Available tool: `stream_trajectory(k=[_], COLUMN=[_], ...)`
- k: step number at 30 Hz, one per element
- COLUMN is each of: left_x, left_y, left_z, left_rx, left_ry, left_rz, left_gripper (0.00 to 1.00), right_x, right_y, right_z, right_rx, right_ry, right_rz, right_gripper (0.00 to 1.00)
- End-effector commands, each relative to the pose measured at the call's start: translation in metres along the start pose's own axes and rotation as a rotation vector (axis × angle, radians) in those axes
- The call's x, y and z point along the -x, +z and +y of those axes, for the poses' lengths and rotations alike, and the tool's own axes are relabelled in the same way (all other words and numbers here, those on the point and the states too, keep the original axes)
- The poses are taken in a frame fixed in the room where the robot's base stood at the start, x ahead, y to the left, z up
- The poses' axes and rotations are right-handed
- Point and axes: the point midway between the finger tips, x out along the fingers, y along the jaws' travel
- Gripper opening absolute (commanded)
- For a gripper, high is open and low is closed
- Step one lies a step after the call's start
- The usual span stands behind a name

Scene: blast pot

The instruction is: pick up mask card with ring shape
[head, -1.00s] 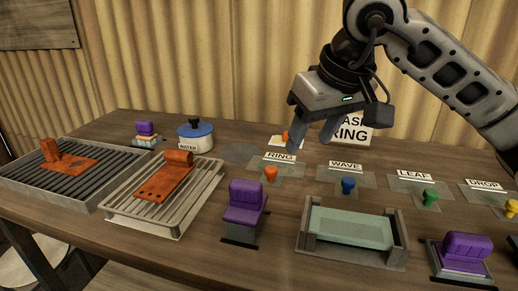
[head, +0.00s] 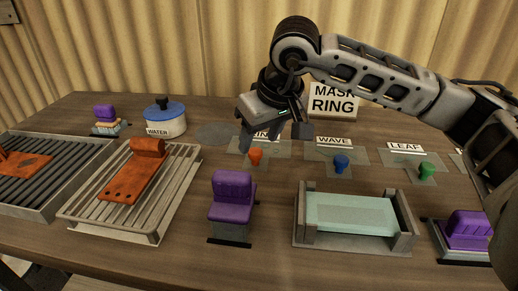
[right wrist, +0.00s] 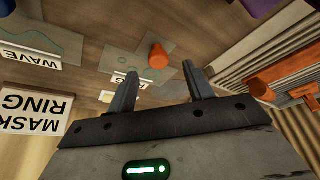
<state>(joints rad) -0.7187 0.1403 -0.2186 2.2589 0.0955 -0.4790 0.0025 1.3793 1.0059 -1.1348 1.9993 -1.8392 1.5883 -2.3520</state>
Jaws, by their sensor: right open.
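The ring mask card (head: 273,160) is a thin, see-through sheet lying on the table with an orange knob (head: 256,157) on it. Its RING label is partly hidden behind my right gripper (head: 271,138). In the right wrist view the card's orange knob (right wrist: 158,56) stands just beyond the gap between my two open fingertips (right wrist: 160,68), not between them. The right gripper is open and empty, just behind and above the card. A sign reading MASK RING (head: 334,101) stands at the back. My left gripper is not in view.
The wave card with a blue knob (head: 341,163) and leaf card with a green knob (head: 427,170) lie to the right. In front are a purple-handled block (head: 232,200) and a tray (head: 305,240) with a pale green plate. A slatted rack (head: 88,206) and water pot (head: 166,128) stand left.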

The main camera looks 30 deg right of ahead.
Motion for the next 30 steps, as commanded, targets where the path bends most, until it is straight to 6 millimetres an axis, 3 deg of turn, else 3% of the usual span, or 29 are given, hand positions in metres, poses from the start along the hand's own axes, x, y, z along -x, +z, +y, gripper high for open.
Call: stream_trajectory(k=[9,18,24,30], left_x=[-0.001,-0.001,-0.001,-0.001], left_y=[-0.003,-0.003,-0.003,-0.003], left_z=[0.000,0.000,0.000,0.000], left_rx=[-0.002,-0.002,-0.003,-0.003], left_ry=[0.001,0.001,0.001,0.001], left_rz=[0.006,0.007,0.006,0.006], left_gripper=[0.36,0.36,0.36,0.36], right_x=[-0.044,-0.049,-0.049,-0.049], right_y=[0.005,0.005,0.005,0.005], right_z=[0.002,0.002,0.002,0.002], right_rx=[0.000,0.000,-0.001,-0.001], right_ry=[0.001,0.000,0.000,0.000], right_rz=[-0.003,-0.002,-0.002,-0.001], right_gripper=[0.52,0.52,0.03,0.03])
